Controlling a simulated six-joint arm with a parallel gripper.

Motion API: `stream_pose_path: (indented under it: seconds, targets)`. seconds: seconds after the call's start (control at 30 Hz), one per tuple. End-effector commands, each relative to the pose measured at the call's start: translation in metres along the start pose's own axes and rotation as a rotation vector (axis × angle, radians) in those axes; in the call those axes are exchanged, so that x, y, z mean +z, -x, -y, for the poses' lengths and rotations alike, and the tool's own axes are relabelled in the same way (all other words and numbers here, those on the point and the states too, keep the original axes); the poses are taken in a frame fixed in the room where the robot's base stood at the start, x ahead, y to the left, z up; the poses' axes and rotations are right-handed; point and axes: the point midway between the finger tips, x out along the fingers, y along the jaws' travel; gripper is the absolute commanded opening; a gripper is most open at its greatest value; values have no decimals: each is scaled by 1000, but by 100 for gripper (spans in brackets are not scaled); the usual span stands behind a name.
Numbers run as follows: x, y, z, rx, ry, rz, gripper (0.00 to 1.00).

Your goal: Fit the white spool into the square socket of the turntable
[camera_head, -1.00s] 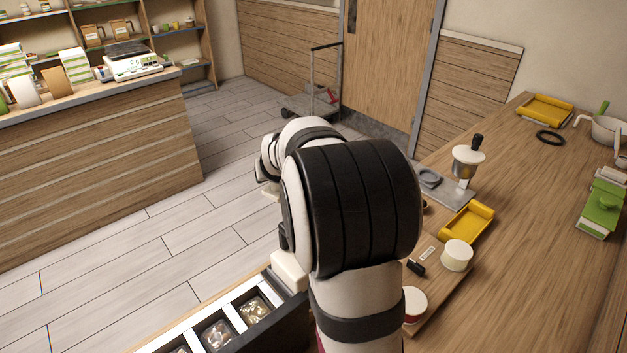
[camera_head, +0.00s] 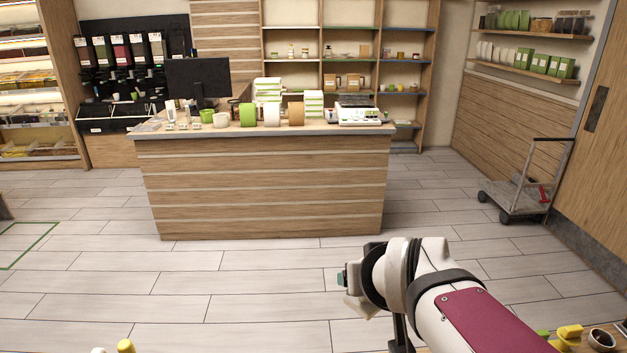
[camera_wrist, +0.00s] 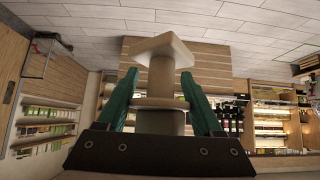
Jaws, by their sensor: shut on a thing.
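In the wrist view my gripper (camera_wrist: 159,78) has its two green fingers closed on either side of the white spool (camera_wrist: 160,48). The spool looks cream-white, with a square flange at its far end, a narrower stem and a rounder collar between the fingers. Its near end is partly hidden by the gripper body. In the head view my arm reaches in from the lower right, and the spool cannot be made out clearly there. The turntable and its square socket are not in view in either current picture.
A wooden counter (camera_head: 260,190) with a scale (camera_head: 358,115) and a monitor (camera_head: 198,78) stands across the open tiled floor (camera_head: 200,275). A trolley (camera_head: 525,190) stands at the right. A yellow object (camera_head: 570,335) and a dark round-topped item (camera_head: 602,340) show at the lower right edge.

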Motion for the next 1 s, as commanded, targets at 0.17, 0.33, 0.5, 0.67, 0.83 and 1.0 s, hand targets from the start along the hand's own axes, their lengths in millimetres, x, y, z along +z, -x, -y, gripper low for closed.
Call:
stream_pose_path:
  seconds: [0.17, 0.33, 0.5, 0.67, 0.83, 1.0]
  targets:
    - [-21, -12, -4, 13, -12, 1, 9]
    - [-31, -29, -18, 61, -58, 3, 9]
    - [-28, -51, -45, 157, -152, 4, 9]
    - [-22, -73, -75, 262, -256, 5, 9]
    - [-7, -104, -128, 442, -433, 8, 9]
    - [26, -141, -212, 723, -714, 6, 9]
